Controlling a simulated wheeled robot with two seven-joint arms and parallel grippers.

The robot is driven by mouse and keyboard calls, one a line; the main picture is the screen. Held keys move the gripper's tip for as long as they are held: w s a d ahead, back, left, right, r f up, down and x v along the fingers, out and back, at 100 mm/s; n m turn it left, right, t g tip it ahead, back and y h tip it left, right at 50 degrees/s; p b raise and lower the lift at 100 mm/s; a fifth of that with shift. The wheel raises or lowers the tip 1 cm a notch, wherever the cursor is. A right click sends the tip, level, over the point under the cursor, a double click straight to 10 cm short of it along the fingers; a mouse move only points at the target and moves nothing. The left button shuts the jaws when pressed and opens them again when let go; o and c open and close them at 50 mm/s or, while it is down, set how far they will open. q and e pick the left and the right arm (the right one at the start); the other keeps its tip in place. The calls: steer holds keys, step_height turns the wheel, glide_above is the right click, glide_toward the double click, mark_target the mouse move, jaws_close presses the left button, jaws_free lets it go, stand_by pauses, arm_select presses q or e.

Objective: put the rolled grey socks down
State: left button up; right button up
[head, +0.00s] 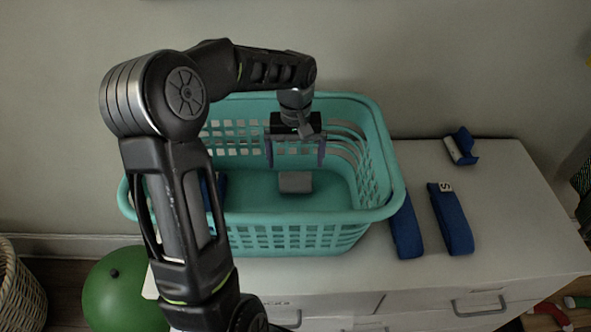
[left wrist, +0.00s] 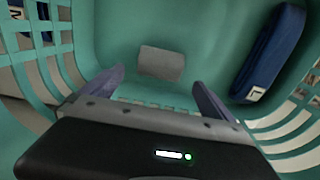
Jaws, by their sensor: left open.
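The rolled grey socks (head: 295,182) lie as a small grey block on the floor of the teal laundry basket (head: 290,219). They also show in the left wrist view (left wrist: 161,64), beyond the fingertips, with teal floor around them. My left gripper (head: 295,163) points down inside the basket, above the socks. Its two dark blue fingers are spread apart with nothing between them; the wrist view shows it open too (left wrist: 157,80). My right gripper is in neither view.
A navy folded item (left wrist: 268,52) lies in the basket beside the socks. The basket stands on a white dresser (head: 513,228). More navy items (head: 405,230), (head: 450,218), (head: 461,147) lie to its right. A green ball (head: 119,290) and wicker basket (head: 20,290) stand below left.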

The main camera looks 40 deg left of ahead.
mark_target(295, 174)
arm_select(q)
step_height(295, 174, up, 7)
steer(key=shift+f, duration=0.1)
stand_by(0.8)
